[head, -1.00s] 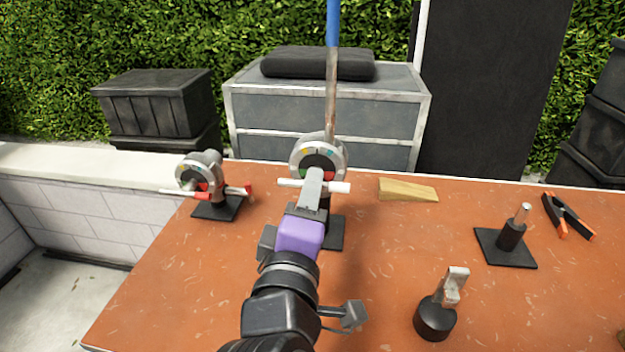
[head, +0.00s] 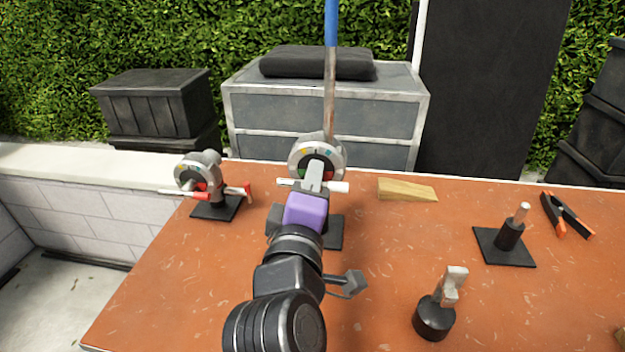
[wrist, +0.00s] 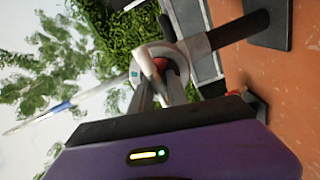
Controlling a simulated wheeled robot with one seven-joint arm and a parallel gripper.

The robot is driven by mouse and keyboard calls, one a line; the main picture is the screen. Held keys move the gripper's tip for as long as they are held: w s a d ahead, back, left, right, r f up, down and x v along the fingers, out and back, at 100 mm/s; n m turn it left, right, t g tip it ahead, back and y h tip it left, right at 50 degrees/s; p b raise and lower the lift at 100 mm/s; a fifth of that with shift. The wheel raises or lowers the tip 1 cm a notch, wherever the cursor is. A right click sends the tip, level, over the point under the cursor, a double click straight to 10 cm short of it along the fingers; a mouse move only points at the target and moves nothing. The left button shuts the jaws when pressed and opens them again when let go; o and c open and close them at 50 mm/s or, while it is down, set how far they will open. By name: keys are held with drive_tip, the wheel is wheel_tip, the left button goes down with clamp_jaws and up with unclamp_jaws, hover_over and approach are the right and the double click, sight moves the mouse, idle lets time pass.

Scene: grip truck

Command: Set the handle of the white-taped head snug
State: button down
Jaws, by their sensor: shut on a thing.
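The white-taped head (head: 338,157), a round grey grip head with a coloured dial, stands on a dark base plate (head: 335,235) at the table's far middle. A rod with a blue upper part rises from it. Its white-ended handle (head: 339,187) lies nearly level across the head's front. My gripper (head: 314,178) is shut on this handle and hides its middle. In the wrist view my gripper (wrist: 160,82) shows its fingers closed around the pale handle (wrist: 149,64) before the head's ring (wrist: 183,51). The exact contact is partly hidden.
A similar head with a red-ended handle (head: 183,195) stands to the left. A wooden wedge (head: 406,190) lies to the right. A pin on a square plate (head: 505,248), a round-based metal piece (head: 434,318) and an orange-tipped clamp (head: 566,216) stand or lie farther right. The orange tabletop (head: 170,290) is clear at front left.

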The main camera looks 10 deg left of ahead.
drive_tip(key=shift+m, duration=0.4)
drive_tip(key=m+b, duration=0.2)
drive_tip(key=m, duration=0.2)
drive_tip(key=shift+f, duration=0.1)
drive_tip(key=m+b, duration=0.2)
drive_tip(key=m, duration=0.2)
drive_tip(key=m+b, duration=0.3)
drive_tip(key=m, duration=0.2)
drive_tip(key=shift+f+m, duration=0.1)
drive_tip(key=shift+m, duration=0.3)
drive_tip(key=shift+m+b, duration=1.2)
drive_tip(key=shift+m, duration=0.7)
drive_tip(key=c, duration=1.3)
unclamp_jaws()
drive_tip(key=shift+r, duration=0.2)
